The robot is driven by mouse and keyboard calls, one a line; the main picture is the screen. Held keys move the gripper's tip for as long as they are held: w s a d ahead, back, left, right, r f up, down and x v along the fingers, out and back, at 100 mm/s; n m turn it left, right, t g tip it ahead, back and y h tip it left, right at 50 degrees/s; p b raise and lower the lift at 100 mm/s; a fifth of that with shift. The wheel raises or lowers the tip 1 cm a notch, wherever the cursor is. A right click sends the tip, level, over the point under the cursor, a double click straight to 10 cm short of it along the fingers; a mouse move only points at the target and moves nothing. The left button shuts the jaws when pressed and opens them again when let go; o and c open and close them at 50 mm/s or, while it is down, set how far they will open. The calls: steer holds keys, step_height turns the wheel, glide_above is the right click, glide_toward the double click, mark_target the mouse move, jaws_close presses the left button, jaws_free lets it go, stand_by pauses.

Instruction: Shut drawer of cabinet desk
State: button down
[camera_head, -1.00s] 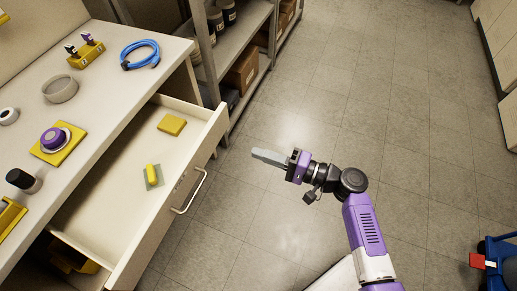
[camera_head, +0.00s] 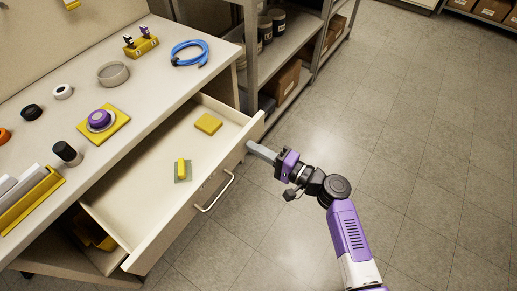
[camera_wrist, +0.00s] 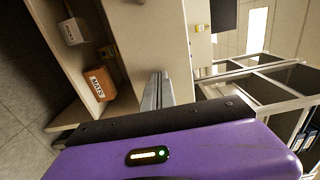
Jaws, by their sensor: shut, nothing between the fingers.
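The cabinet desk (camera_head: 190,70) stands at the left in the head view. Its drawer (camera_head: 150,175) is pulled well out, with a metal bar handle (camera_head: 215,193) on the front panel. A yellow block (camera_head: 208,123) and a small yellow piece on a grey-green pad (camera_head: 182,170) lie inside. My gripper (camera_head: 250,147) is shut and empty. Its fingertips are at or near the far end of the drawer front in the head view; I cannot tell whether they touch it. In the wrist view the grey fingers (camera_wrist: 157,92) point past a pale panel.
The desk top holds a blue cable coil (camera_head: 189,52), a purple knob on a yellow plate (camera_head: 102,120), a grey ring (camera_head: 113,73) and other small items. A metal shelf rack (camera_head: 290,50) with boxes stands beyond the drawer. Open tiled floor (camera_head: 420,140) lies to the right.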

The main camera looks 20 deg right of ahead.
mark_target(198, 119)
steer(key=b+x, duration=1.1)
steer(key=x, duration=1)
steer(key=shift+w+a+f, duration=0.15)
steer(key=shift+a+f, duration=0.05)
steer(key=shift+a, duration=0.05)
steer(key=shift+w+a+r+b, duration=0.15)
steer(key=shift+w+a+b, duration=0.1)
steer(key=shift+w+b, duration=0.2)
steer(key=shift+r, duration=0.15)
steer(key=shift+a, duration=0.15)
